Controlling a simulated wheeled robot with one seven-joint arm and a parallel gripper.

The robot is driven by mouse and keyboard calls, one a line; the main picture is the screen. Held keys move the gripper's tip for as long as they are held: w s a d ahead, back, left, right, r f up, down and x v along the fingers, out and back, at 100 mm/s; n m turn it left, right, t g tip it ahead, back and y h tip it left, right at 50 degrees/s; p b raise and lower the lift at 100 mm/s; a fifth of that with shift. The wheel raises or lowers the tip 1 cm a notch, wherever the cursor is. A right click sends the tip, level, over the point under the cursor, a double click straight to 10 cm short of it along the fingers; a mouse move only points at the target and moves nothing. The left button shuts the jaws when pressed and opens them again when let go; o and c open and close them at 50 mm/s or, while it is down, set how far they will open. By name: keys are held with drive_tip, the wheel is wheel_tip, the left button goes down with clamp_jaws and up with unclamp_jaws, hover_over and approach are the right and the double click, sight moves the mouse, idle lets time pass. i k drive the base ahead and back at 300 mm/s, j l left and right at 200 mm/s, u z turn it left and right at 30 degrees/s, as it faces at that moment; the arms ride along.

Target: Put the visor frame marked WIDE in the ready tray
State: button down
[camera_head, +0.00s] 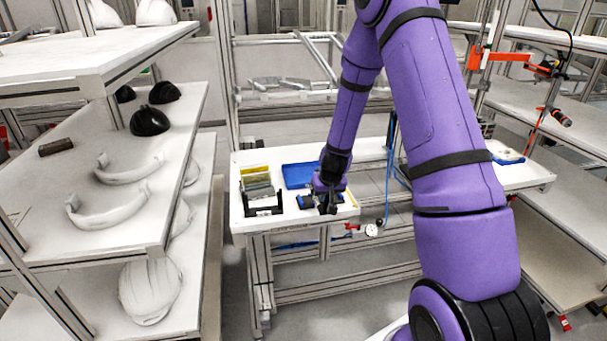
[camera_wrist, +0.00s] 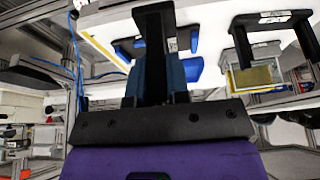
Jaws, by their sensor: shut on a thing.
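My gripper (camera_head: 328,188) is low over the front of the white bench in the head view. In the wrist view my gripper (camera_wrist: 155,72) is shut on a black frame (camera_wrist: 184,38), which shows on both sides of the fingers and has a small white label, too small to read. Its fingers hide part of it. A blue tray (camera_head: 298,174) lies on the bench behind and left of my gripper; I cannot tell if it is the ready tray. A blue part also shows beside the fingers in the wrist view (camera_wrist: 194,68).
A black holder (camera_head: 263,210) with grey and yellow panels stands left of my gripper. A labelled black frame (camera_wrist: 262,20) shows at the right in the wrist view. White shelves (camera_head: 95,205) with helmet shells and curved pieces are at the left.

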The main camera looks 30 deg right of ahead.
sight(301, 177)
drive_tip(key=i+l, duration=0.2)
drive_tip(key=i, duration=0.2)
drive_tip(key=i+l, duration=0.2)
drive_tip(key=i, duration=0.25)
